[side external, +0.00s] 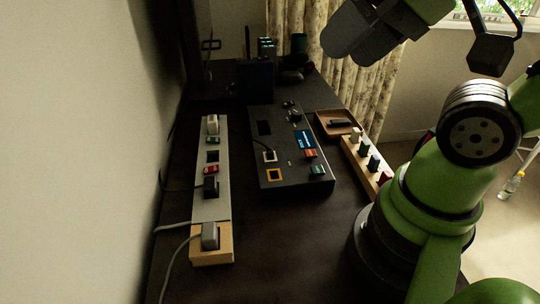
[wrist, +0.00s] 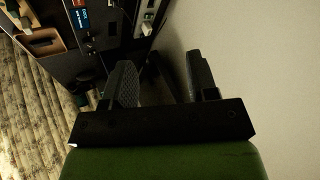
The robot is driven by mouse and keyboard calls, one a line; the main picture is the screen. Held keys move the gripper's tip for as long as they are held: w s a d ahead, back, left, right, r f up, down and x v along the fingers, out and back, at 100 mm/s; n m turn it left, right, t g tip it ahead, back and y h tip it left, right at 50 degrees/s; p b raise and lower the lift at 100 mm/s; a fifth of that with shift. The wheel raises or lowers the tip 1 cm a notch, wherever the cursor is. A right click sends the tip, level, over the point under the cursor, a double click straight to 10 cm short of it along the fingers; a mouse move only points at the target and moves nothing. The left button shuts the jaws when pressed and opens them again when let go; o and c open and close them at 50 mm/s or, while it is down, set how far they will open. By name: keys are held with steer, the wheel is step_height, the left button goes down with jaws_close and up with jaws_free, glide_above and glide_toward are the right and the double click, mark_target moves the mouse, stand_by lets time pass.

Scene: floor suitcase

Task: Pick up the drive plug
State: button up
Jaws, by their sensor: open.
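My gripper (wrist: 162,80) is open and empty in the wrist view, with its two dark fingers apart, high above the table. No label marks the drive plug, so I cannot tell which piece it is. Several small plug-like pieces, one pale (side external: 356,134) and others dark (side external: 373,163), stand upright in a wooden rack (side external: 352,158) at the table's right edge. The black panel (side external: 290,168) in the middle has a blue screen (side external: 304,140), coloured blocks and a framed empty opening (side external: 274,175). A black plug with a cable (side external: 269,154) sits in another framed opening.
A brown tray (side external: 322,119) with a dark item lies behind the rack. The wall borders the left; the front table is clear.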

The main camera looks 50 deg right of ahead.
steer(key=w+d+f+n+g+h, duration=0.1)
steer(key=w+d+f+n+g, duration=0.1)
steer(key=w+n, duration=0.35)
steer(key=n+g+h, duration=0.1)
steer(key=n+g, duration=0.4)
steer(key=n, duration=0.2)
glide_above(270, 150)
step_height(270, 150, down, 15)
steer(key=shift+n, duration=0.25)
steer(key=f, duration=0.5)
steer(key=shift+w+d, duration=0.1)
steer(key=shift+d, duration=0.25)
steer(key=f, duration=0.5)
steer(key=shift+a+f, duration=0.3)
jaws_close()
